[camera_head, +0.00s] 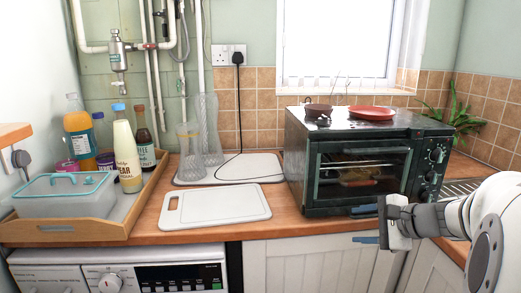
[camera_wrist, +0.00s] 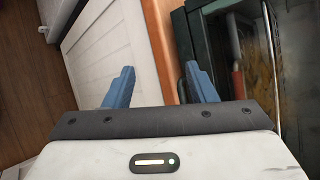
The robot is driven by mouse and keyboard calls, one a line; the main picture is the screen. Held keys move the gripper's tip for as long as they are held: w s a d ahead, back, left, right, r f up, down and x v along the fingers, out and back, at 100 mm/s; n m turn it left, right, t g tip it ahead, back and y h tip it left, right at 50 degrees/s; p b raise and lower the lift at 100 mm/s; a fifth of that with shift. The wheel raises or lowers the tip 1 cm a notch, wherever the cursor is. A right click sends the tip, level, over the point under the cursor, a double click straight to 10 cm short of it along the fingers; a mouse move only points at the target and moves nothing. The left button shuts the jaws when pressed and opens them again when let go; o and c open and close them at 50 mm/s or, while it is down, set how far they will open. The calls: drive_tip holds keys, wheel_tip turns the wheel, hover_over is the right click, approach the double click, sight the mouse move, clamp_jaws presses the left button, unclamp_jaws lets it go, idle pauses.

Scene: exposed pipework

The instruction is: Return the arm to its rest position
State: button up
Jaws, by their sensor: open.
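My gripper (camera_head: 366,224) is at the right of the head view, in front of the lower front of the black toaster oven (camera_head: 355,165) and near the worktop's front edge. Its two blue fingers are apart with nothing between them. In the wrist view my gripper (camera_wrist: 160,88) also shows open and empty, with the white cupboard door (camera_wrist: 108,45) behind the left finger and the oven's front beside the right finger. My white arm comes in from the right edge of the head view. I cannot tell whether a finger touches the oven.
A white cutting board (camera_head: 215,206) lies on the wooden worktop left of the oven. A wooden tray (camera_head: 75,231) with bottles and a lidded box stands at far left. A red plate (camera_head: 371,113) and a small brown pot (camera_head: 318,109) sit on the oven. Pipes run up the back wall.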

drive_tip(key=s+a+r+n+g+h+p, duration=0.25)
drive_tip(key=s+a+n+g+p, duration=0.45)
drive_tip(key=s+a, duration=0.35)
drive_tip(key=s+r+n+h+p, duration=0.3)
drive_tip(key=s+n+h+p, duration=0.1)
drive_tip(key=s+n, duration=0.4)
drive_tip(key=shift+n+p, duration=0.7)
drive_tip(key=shift+p, duration=0.05)
drive_tip(key=shift+r+h, duration=0.1)
drive_tip(key=shift+h, duration=0.15)
